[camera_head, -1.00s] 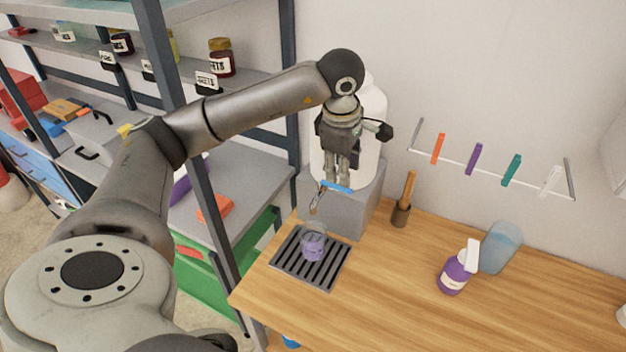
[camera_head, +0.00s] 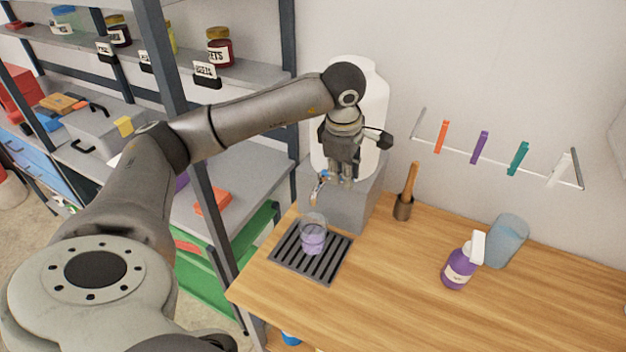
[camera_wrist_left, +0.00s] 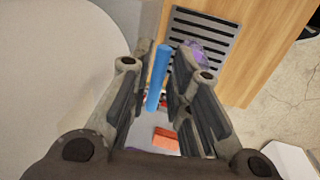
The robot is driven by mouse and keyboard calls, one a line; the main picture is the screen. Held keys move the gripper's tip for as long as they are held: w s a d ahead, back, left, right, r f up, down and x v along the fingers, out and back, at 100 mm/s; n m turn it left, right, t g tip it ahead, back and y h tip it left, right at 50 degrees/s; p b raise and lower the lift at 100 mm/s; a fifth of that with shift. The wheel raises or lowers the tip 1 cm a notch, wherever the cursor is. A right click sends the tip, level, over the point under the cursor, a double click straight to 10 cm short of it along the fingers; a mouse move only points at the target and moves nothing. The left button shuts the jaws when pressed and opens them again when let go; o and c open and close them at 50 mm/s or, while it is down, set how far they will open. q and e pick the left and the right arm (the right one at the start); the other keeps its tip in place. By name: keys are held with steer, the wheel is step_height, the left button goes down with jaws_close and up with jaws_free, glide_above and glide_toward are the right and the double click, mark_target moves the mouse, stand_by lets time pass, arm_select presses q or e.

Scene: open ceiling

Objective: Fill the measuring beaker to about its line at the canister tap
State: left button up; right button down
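The clear measuring beaker (camera_head: 313,240) stands upright on the slotted drip tray (camera_head: 283,262), with purple liquid in its lower part; I cannot make out its line. It shows partly hidden behind a finger in the left wrist view (camera_wrist_left: 196,50). The white canister (camera_head: 373,115) stands on a grey block (camera_head: 352,205), its tap (camera_head: 317,190) above the beaker. My left gripper (camera_head: 345,183) is at the tap, pointing down. In the left wrist view its fingers (camera_wrist_left: 160,85) are apart, with the blue tap lever (camera_wrist_left: 158,76) between them. My right gripper is out of view.
A rail with coloured clips (camera_head: 497,152) is on the wall. Shelving (camera_head: 250,170) stands left. The front of the wooden bench (camera_head: 400,310) is clear.

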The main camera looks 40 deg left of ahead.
arm_select(q)
jaws_close()
steer(key=shift+s+m+h+b, duration=0.3)
steer(key=shift+s+m+b, duration=0.3)
steer(key=shift+m, duration=0.6)
steer(key=shift+w, duration=0.15)
steer(key=shift+n, duration=0.3)
stand_by(6.0)
